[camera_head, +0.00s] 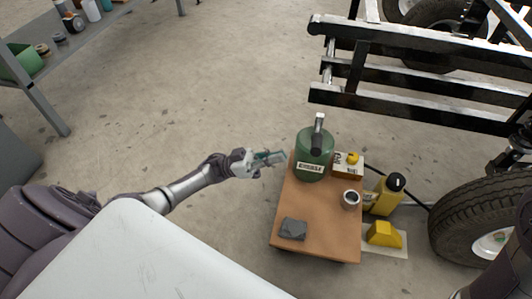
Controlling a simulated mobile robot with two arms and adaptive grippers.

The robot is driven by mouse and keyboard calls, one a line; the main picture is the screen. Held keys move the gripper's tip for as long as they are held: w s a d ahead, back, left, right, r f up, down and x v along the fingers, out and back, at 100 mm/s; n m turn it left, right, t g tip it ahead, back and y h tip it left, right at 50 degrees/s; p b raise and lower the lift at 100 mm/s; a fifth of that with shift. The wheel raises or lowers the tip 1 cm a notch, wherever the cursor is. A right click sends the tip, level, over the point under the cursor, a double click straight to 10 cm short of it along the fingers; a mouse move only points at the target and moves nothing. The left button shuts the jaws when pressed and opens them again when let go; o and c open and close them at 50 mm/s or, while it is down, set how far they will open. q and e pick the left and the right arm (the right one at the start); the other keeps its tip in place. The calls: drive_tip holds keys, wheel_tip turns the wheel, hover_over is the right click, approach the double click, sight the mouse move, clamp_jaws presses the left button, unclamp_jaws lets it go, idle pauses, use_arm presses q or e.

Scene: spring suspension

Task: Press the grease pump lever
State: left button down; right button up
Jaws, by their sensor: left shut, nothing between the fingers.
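The grease pump (313,163) is a green canister with a white label, standing upright at the far end of a small brown table. Its lever (319,122) is a dark bar with a light grey end, rising from the top of the canister. My left gripper (280,157) is shut and empty, just left of the canister at the table's left edge. It looks apart from the lever; whether it touches the canister side I cannot tell. I do not see my right gripper.
The brown table (315,222) also holds a grey cloth-like block (293,229), a metal cup (351,200) and a box with a yellow top (348,165). A black frame (420,65) and wheel (480,215) lie beyond.

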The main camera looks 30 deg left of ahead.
use_arm(q)
drive_tip(key=shift+v, duration=1.45)
drive_tip(key=shift+w+r, duration=0.1)
drive_tip(key=shift+w, duration=0.05)
